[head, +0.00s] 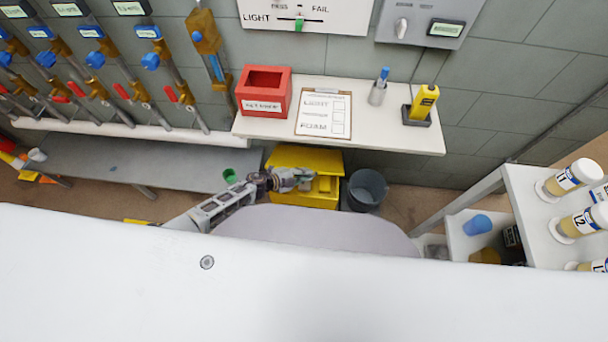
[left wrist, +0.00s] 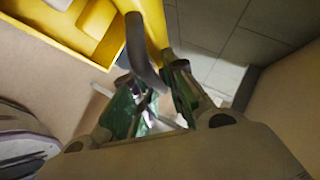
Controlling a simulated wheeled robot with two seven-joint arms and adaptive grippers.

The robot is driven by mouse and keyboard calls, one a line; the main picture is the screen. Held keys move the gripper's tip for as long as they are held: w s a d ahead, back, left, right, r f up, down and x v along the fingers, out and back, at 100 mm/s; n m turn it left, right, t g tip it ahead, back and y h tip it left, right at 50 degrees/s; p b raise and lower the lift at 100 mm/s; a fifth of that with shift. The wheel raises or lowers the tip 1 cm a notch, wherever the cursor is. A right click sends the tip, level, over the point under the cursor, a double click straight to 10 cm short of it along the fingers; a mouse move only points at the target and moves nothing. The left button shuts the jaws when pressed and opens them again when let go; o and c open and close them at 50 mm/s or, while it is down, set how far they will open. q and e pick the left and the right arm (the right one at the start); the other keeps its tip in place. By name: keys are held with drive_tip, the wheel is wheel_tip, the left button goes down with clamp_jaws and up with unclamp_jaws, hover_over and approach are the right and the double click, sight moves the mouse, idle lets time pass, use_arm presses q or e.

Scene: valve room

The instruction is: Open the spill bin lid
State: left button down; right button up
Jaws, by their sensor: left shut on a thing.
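The yellow spill bin (head: 325,190) stands on the floor under the white shelf. A yellow panel (head: 305,158), seemingly its lid, shows tilted up at the back. My left gripper (head: 304,179) reaches over the bin from the left. In the left wrist view the left gripper (left wrist: 158,95) is shut on a dark curved handle (left wrist: 138,45) by a yellow panel seen nearly edge-on (left wrist: 155,22). The bin's yellow rim (left wrist: 95,55) lies left of it, with a recessed inside showing. The exact lid angle is hard to tell. My right gripper is not in view.
A grey bucket (head: 367,188) stands just right of the bin. The white shelf (head: 375,135) overhangs behind, with a red box (head: 264,92) and clipboard (head: 323,114). A low grey bench (head: 165,165) is left. A white rack with jars (head: 535,205) is right.

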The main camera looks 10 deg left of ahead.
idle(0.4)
use_arm(q)
drive_tip(key=c, duration=1.5)
unclamp_jaws()
drive_tip(key=shift+v, duration=6)
